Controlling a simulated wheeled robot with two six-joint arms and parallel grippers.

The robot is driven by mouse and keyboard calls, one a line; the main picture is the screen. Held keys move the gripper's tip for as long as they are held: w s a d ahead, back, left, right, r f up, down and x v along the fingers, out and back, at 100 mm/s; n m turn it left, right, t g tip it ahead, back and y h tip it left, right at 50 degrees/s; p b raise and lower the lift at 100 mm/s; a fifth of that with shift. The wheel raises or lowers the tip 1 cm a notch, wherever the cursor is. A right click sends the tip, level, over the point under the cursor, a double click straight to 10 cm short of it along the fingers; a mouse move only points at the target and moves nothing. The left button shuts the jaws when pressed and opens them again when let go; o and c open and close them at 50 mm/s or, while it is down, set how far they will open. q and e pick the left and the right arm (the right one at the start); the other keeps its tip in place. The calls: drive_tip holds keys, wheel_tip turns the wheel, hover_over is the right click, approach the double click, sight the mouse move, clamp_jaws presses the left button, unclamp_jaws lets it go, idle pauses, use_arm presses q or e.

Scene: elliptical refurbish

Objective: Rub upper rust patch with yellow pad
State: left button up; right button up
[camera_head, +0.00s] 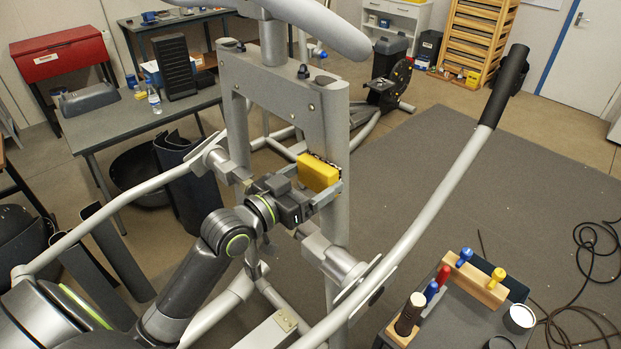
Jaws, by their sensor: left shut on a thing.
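The yellow pad (316,172) is in the jaws of my left gripper (318,188), which is shut on it. The pad is up against the right upright (336,115) of the grey elliptical frame. A dark, speckled strip (325,157) shows along the pad's top edge, and I cannot tell whether it is the rust patch or the pad's backing. The pad hides the surface behind it. My right gripper is not in view.
A long handlebar (440,185) slants up on the right of the frame, and another handlebar (120,200) runs on the left. A tool cart (455,320) with coloured-handled tools stands at lower right. A table (130,122) is at left. Dark mat (430,150) lies open at right.

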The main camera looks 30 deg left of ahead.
sight(327, 211)
use_arm(q)
drive_tip(key=shift+s+d+f+b, duration=0.1)
drive_tip(key=shift+d+f+b, duration=0.05)
drive_tip(key=shift+f+b, duration=1.45)
drive_tip(key=shift+d+f+b, duration=0.2)
drive_tip(key=shift+f+b, duration=1.05)
drive_tip(key=shift+f, duration=0.6)
drive_tip(key=shift+s+d+f+b, duration=0.1)
drive_tip(key=shift+d+f+b, duration=0.05)
drive_tip(key=shift+f+b, duration=1.45)
drive_tip(key=shift+f, duration=0.1)
drive_tip(key=shift+s+a+p, duration=0.25)
drive_tip(key=shift+s+p, duration=0.2)
drive_tip(key=shift+s, duration=0.15)
drive_tip(key=shift+p+v, duration=0.35)
drive_tip(key=shift+v, duration=1.85)
drive_tip(key=v, duration=0.3)
drive_tip(key=shift+p, duration=0.3)
